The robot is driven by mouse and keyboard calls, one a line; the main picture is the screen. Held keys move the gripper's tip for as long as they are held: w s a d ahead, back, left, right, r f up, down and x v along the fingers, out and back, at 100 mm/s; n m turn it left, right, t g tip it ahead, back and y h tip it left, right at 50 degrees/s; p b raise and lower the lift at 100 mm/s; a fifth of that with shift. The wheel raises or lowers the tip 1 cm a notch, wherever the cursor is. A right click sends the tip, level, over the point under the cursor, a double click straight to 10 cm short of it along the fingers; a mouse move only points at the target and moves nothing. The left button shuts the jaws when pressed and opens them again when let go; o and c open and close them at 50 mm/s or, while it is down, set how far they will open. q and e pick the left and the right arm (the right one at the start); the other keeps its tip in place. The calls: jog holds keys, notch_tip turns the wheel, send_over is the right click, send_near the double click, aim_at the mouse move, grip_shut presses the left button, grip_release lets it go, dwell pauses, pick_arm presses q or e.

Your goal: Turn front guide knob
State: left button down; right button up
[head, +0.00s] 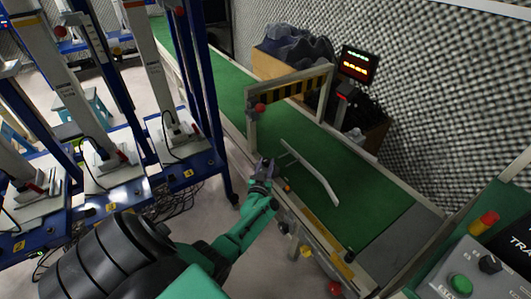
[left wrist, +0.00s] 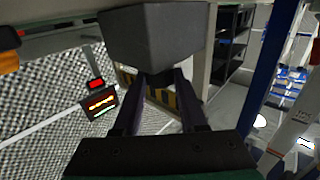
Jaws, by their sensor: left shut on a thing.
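My left gripper (head: 265,168) reaches the near side of the green conveyor, beside the pale guide rail (head: 312,172) that lies angled over the belt. In the left wrist view, the two fingers of my left gripper (left wrist: 160,80) are shut on a dark grey, faceted knob (left wrist: 152,35). In the head view the knob is mostly hidden by the gripper, so its turn angle cannot be told. My right gripper is in neither view.
A frame with a yellow-black striped bar (head: 295,90) spans the belt (head: 375,205). A display (head: 358,64) stands behind it. A control box with a green button (head: 461,285) is at lower right. Blue racks (head: 215,110) stand to the left.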

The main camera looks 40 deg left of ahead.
pick_arm(q)
jog(key=shift+c, duration=2.3)
grip_release()
jog(key=shift+s, duration=0.1)
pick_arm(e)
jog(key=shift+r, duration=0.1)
pick_arm(q)
jog(key=shift+s+d+p, duration=0.2)
jog(key=shift+s+p, duration=0.05)
jog(key=shift+p, duration=0.05)
jog(key=p+v, duration=0.3)
jog(key=v, duration=1)
jog(key=shift+s+p, duration=0.35)
jog(key=shift+p, duration=0.05)
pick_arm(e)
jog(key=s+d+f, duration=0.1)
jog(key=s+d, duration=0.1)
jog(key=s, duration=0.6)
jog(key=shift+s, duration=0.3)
pick_arm(q)
jog(key=shift+d, duration=0.15)
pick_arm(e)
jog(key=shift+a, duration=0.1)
